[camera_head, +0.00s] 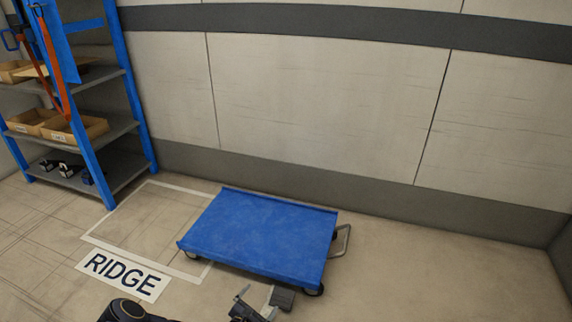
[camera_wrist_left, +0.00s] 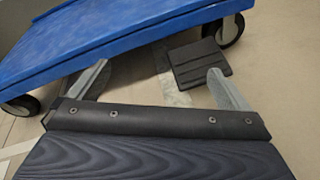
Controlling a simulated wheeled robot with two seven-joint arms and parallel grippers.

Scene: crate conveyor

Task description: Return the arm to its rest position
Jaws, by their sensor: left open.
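My left gripper (camera_head: 257,298) is low in the head view, just in front of the near edge of a blue platform cart. In the left wrist view its two pale fingers (camera_wrist_left: 158,82) stand wide apart with nothing between them. A dark ribbed plate (camera_wrist_left: 200,64) shows beside the right finger; I cannot tell whether it is part of the gripper. My dark left arm link (camera_head: 128,311) shows at the bottom edge. My right gripper is not in view.
The blue cart (camera_head: 262,236) stands empty on wheels, partly over a white floor outline, with a metal handle at right. A floor label reads "RIDGE" (camera_head: 123,276). A blue shelf rack (camera_head: 118,90) holds open boxes at left. Floor at right is clear.

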